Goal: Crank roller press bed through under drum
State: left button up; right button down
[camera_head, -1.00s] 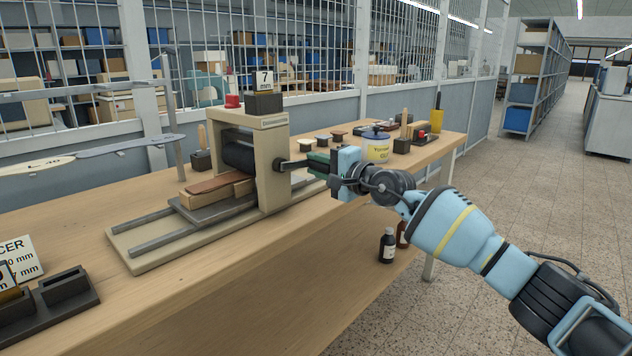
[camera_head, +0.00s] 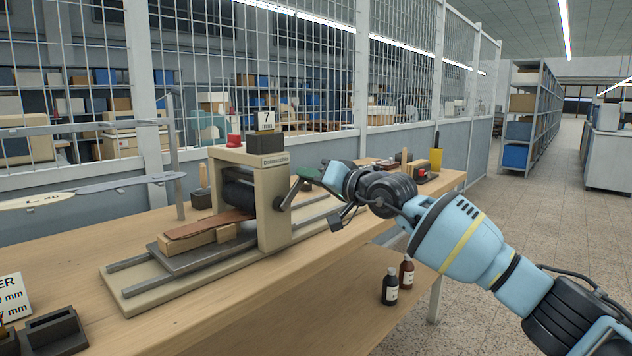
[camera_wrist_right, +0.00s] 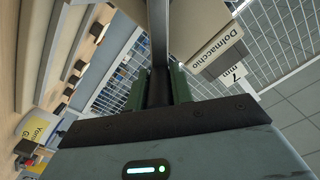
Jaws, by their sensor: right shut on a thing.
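The roller press has a beige frame (camera_head: 276,210) and a dark drum (camera_head: 238,194). Its grey bed (camera_head: 212,258) lies on two rails, partly under the drum, with a wooden block (camera_head: 200,241) and a brown sheet (camera_head: 208,224) on top. The crank (camera_head: 291,192) slants up and right from the frame's side. My right gripper (camera_head: 311,175) is at the crank's outer end, its green fingers partly hidden by its own body. In the right wrist view the fingers are shut on the dark crank handle (camera_wrist_right: 158,90). My left gripper is out of view.
A dark block with a "7" sign (camera_head: 265,122) and a red knob (camera_head: 234,140) sit on the press. Dark trays (camera_head: 55,332) lie at lower left. A yellow container (camera_head: 436,160) stands on the far bench. Bottles (camera_head: 390,287) stand on the lower shelf.

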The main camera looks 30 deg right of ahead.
jog(key=shift+s+a+r+n, duration=0.1)
jog(key=shift+a+r+n, duration=0.25)
jog(key=shift+n, duration=0.15)
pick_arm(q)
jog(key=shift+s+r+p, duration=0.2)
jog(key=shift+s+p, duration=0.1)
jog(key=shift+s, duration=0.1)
pick_arm(e)
jog(key=shift+a+n, duration=0.2)
jog(key=shift+n, duration=0.2)
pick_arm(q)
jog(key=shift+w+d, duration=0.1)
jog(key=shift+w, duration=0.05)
pick_arm(e)
jog(key=c, duration=1.2)
grip_release()
jog(key=shift+c, duration=0.2)
jog(key=shift+s, duration=0.1)
jog(key=shift+s+d, duration=0.1)
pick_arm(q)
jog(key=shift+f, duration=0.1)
pick_arm(e)
jog(key=v, duration=0.7)
jog(key=shift+s, duration=0.25)
